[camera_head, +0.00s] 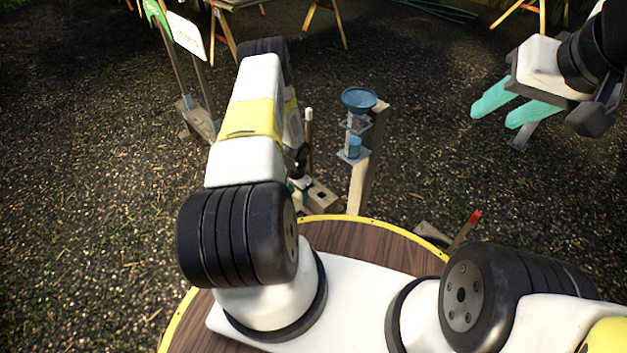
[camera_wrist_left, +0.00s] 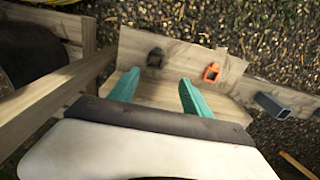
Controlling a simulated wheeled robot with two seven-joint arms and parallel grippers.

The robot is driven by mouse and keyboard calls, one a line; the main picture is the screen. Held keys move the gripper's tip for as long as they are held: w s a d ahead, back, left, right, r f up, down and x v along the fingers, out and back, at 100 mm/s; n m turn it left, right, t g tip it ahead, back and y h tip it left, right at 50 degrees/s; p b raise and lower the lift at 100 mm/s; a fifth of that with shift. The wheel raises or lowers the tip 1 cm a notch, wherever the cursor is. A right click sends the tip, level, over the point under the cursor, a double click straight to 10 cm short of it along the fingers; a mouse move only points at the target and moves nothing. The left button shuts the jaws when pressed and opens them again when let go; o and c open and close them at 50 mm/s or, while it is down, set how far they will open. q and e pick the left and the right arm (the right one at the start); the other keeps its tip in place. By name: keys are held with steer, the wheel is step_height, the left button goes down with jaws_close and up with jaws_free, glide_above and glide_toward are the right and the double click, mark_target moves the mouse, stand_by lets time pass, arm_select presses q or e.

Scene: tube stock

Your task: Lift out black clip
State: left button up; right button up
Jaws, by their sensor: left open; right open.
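The black clip (camera_wrist_left: 156,58) shows in the left wrist view on a pale wooden board (camera_wrist_left: 180,52), just ahead of my left gripper (camera_wrist_left: 158,77). That gripper is open and empty, its two teal fingers apart. The clip lies beyond the fingertips, nearer the left finger, and looks apart from both. In the head view my left arm hides most of this spot; I cannot make out the clip there. My right gripper (camera_head: 493,118) is open and empty, held out at the upper right over the ground.
An orange clip (camera_wrist_left: 211,73) sits right of the black one, beyond the right finger. A blue-grey square tube (camera_wrist_left: 272,105) lies further right. A wooden rail (camera_wrist_left: 55,100) runs along the left. In the head view, a post with a blue funnel (camera_head: 359,99) stands right of my left arm.

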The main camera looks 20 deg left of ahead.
mark_target(300, 212)
arm_select(q)
steer(key=f, duration=1)
steer(key=shift+s+d+f, duration=0.2)
steer(key=shift+d+f, duration=0.1)
jaws_close()
